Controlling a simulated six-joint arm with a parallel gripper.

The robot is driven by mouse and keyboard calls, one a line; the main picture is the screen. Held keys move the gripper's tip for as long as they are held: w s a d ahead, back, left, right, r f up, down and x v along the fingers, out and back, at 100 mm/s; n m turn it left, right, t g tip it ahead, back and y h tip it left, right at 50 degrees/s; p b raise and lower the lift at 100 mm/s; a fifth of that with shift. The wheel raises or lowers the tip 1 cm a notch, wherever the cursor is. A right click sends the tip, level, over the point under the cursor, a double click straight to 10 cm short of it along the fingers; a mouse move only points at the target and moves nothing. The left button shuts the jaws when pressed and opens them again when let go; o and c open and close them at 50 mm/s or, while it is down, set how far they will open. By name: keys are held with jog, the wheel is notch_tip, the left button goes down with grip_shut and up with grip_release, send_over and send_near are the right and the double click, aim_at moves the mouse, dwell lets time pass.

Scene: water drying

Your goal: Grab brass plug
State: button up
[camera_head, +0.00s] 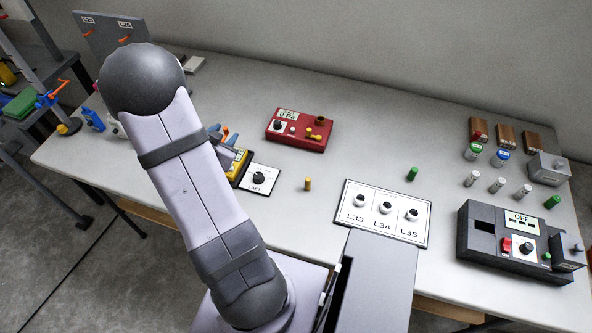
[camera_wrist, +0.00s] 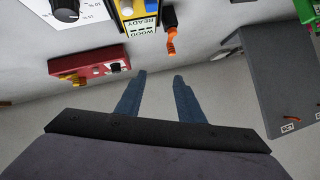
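A small upright brass-yellow cylinder (camera_head: 308,184), which looks like the brass plug, stands alone on the table in the head view. It is right of the square dial plate and in front of the red box. I cannot make it out in the wrist view. My gripper (camera_wrist: 160,73) shows in the wrist view with its two blue fingers apart and nothing between them. In the head view my arm hides most or all of the gripper, left of the cylinder.
The red box (camera_head: 300,130) with knobs also shows in the wrist view (camera_wrist: 90,65). A yellow device (camera_wrist: 138,18) and an orange-levered part (camera_wrist: 170,32) are near the fingers. A dial plate (camera_head: 260,179), a three-knob panel (camera_head: 352,226) and a green plug (camera_head: 412,173) surround the cylinder.

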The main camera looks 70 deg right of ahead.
aim_at(307, 181)
jog(key=s+d+r+m+g+h+p, duration=0.2)
jog(key=s+d+r+m+g, duration=0.1)
jog(key=s, duration=0.5)
jog(key=s+d+r+m+g+h+p, duration=0.1)
jog(key=s+d+r+m+g, duration=0.2)
jog(key=s, duration=0.4)
jog(key=s+a+f+n+b, duration=0.1)
jog(key=s+a+f, duration=0.1)
jog(key=f, duration=0.3)
jog(key=s+a+f+n+b, duration=0.2)
jog(key=s+f, duration=0.2)
jog(key=f, duration=0.1)
jog(key=s+a+f+n+y+b, duration=0.1)
jog(key=s+a+f+b, duration=0.1)
jog(key=f, duration=0.3)
jog(key=shift+s+a+f+g, duration=0.25)
jog(key=shift+s+a+g, duration=0.15)
jog(key=shift+s+a, duration=0.25)
jog(key=shift+a+f+n, duration=0.1)
jog(key=shift+f+n, duration=0.15)
jog(key=shift+n, duration=0.05)
jog(key=shift+y, duration=0.3)
jog(key=shift+p+x, duration=0.35)
jog(key=shift+x, duration=2.2)
jog(key=shift+c, duration=0.7)
grip_shut()
